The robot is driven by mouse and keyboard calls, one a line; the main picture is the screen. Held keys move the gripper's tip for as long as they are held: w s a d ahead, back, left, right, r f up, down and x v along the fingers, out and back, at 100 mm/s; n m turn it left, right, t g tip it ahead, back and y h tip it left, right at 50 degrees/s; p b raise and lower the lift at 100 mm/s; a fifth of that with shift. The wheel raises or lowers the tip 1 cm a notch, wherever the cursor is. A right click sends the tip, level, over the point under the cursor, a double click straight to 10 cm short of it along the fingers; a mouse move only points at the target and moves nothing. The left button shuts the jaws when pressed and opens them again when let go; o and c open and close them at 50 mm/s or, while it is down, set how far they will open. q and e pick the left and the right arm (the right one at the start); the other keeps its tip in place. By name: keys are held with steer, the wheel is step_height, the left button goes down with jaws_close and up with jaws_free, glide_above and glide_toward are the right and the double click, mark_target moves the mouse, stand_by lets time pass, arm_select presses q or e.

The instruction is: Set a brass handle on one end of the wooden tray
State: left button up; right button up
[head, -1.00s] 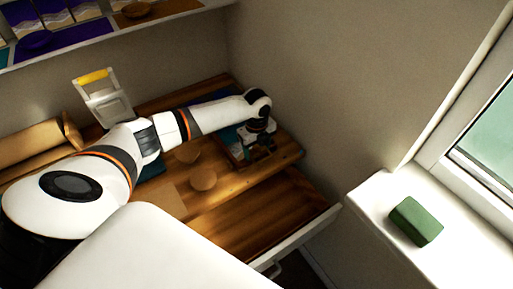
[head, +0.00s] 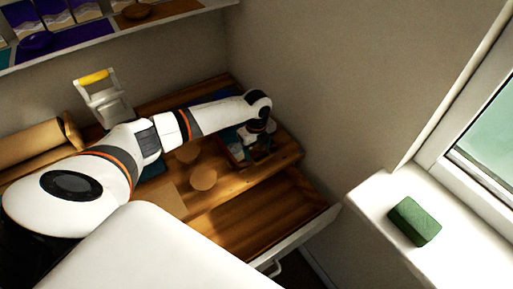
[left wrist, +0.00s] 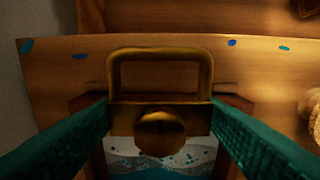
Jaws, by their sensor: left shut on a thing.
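My left gripper (head: 262,140) is over the wooden tray (head: 236,152) at the right end of the bench. In the left wrist view its two teal fingers (left wrist: 160,116) are shut on a brass handle (left wrist: 160,56), gripping it from both sides. The handle has a squared loop, a base plate and a round brass piece in front. It sits over the near side of the tray's end wall (left wrist: 232,101). Blue and white resin (left wrist: 150,166) shows below it. I cannot tell whether the handle touches the tray. My right gripper is not in view.
Two round wooden pieces (head: 203,179) lie on the bench left of the tray. An open drawer (head: 262,218) sticks out in front. A green block (head: 414,221) lies on the windowsill.

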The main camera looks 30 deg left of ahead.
arm_select(q)
steer(key=shift+s+d+f, duration=0.3)
steer(key=shift+s+f, duration=0.1)
steer(key=shift+f, duration=0.25)
steer(key=o, duration=1)
steer(key=shift+o, duration=0.8)
steer(key=shift+w+f, duration=0.15)
steer(key=shift+w, duration=0.1)
steer(key=shift+s, duration=0.1)
steer(key=r+p, duration=0.2)
steer(key=r, duration=0.1)
steer(key=r+p, duration=0.2)
steer(key=p, duration=0.1)
steer(key=r+p, duration=0.3)
steer(key=shift+w+a+r, duration=0.25)
steer(key=shift+a+r, duration=0.05)
